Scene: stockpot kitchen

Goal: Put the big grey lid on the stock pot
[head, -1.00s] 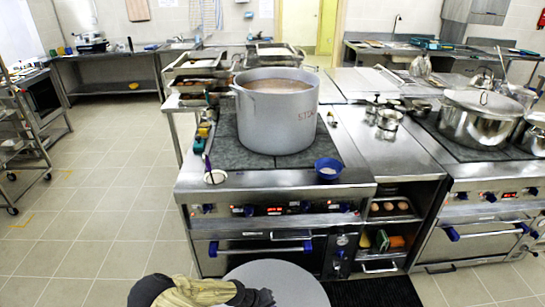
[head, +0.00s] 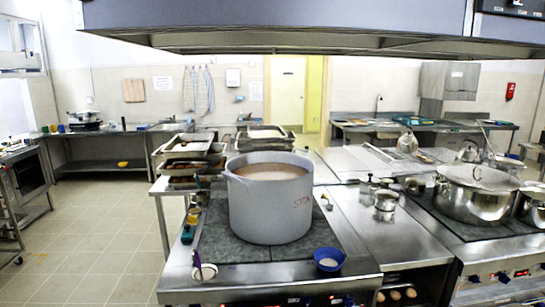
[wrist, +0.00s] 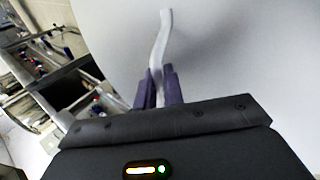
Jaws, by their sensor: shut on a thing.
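The stock pot (head: 270,208) is a big grey pot with brownish contents, its top open. It stands upright on the dark cooktop (head: 222,240) in the middle of the head view. The big grey lid (wrist: 240,60) fills much of the wrist view as a pale grey surface. My gripper (wrist: 160,88) is shut on the lid's light strap-like handle, with dark fingers on both sides of it. The lid and my gripper are out of the head view now. The lid's far edge is hidden in the wrist view.
A blue bowl (head: 329,259) sits at the cooktop's front right, and a small white cup (head: 204,271) at its front left. Trays (head: 190,150) stand behind left. A lidded steel pot (head: 474,194) stands at right. An extractor hood (head: 300,35) hangs above.

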